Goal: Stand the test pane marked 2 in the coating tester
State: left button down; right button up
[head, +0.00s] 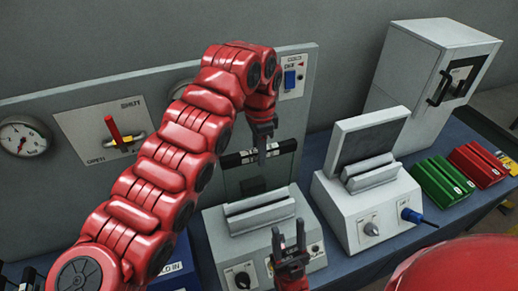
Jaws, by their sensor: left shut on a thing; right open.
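My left gripper (263,150) is shut on the black top bar of a see-through pane (285,173). The bar bears a small white label that is too small to read. The pane hangs upright above and behind a grey box with a slotted block (262,212) and a dark knob. A second grey box (372,220) to its right has a slotted block and a tilted dark panel behind it. I cannot tell from lettering which box is the coating tester. My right gripper (289,246) is open and empty, in front of the left box.
A grey wall panel with a gauge (22,137), a red lever (114,129) and a blue switch (290,80) stands behind. A white cabinet (427,75) is at the back right. Green (442,182) and red (477,164) racks lie right on the blue bench top.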

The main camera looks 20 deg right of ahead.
pick_arm(q)
notch_tip(320, 180, down, 3)
jog(key=shift+w+r+b, duration=0.1)
jog(key=shift+r+b, duration=0.05)
jog(key=shift+b, duration=0.4)
jog(key=shift+f+b, duration=2.85)
jog(key=shift+f, duration=1.05)
jog(key=shift+f+b, duration=0.55)
jog(key=shift+f, duration=0.05)
jog(key=c, duration=0.6)
grip_release()
